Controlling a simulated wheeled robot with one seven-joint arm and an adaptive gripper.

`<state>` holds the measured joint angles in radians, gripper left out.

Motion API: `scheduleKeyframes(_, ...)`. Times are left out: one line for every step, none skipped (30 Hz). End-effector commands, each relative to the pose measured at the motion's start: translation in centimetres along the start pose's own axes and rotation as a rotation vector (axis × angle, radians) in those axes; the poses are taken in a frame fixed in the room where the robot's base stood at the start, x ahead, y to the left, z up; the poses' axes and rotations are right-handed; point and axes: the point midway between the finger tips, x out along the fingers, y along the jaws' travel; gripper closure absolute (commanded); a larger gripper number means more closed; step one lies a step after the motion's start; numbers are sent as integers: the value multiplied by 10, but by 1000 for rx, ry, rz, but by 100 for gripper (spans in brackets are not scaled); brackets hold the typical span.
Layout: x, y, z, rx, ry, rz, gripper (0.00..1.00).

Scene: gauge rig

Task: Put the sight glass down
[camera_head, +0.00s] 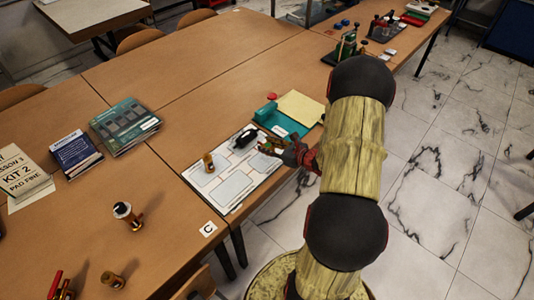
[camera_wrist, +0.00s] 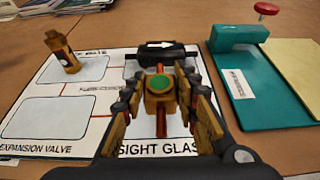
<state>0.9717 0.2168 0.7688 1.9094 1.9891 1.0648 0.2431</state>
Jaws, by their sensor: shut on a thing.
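The sight glass (camera_wrist: 160,84) is a brass block with a round green window facing up and a copper stub. My gripper (camera_wrist: 163,105) is shut on it, with fingers on both sides. It is over the "SIGHT GLASS" area of the white printed mat (camera_wrist: 28,142); I cannot tell whether it touches the mat. In the head view, my gripper (camera_head: 283,152) is at the mat's right side (camera_head: 232,207). The sight glass is small there and partly hidden by the fingers.
A black cylinder with a white arrow (camera_wrist: 161,51) lies just beyond the sight glass. A brass fitting (camera_wrist: 62,52) stands on the mat at left. Books (camera_head: 125,126) and loose brass parts (camera_head: 127,215) are farther left.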

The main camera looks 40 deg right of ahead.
Motion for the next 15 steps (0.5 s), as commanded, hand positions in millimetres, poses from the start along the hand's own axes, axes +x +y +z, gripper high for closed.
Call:
scheduleKeyframes(4, 0, -2, 0, 0, 1, 100)
scheduleKeyframes(7, 0, -4, 0, 0, 2, 100)
scheduleKeyframes(12, 0, -7, -1, 0, 2, 100)
scheduleKeyframes(13, 0, -12, 0, 0, 1, 100)
scheduleKeyframes(15, 0, -17, 1, 0, 1, 100)
scheduleKeyframes(18, 0, -24, 2, 0, 1, 100)
scheduleKeyframes(19, 0, -28, 2, 0, 1, 100)
scheduleKeyframes(20, 0, -31, 1, 0, 1, 100)
scheduleKeyframes(22, 0, -33, 0, -1, 1, 100)
scheduleKeyframes(22, -1, -34, 0, -1, 0, 100)
scheduleKeyframes(22, -1, -34, -1, -2, 0, 100)
scheduleKeyframes(21, -1, -33, -1, -2, 0, 100)
scheduleKeyframes(21, -1, -32, -1, -2, 0, 100)
scheduleKeyframes(21, -1, -32, -1, -2, 0, 100)
scheduleKeyframes(21, -1, -32, -1, -2, 0, 100)
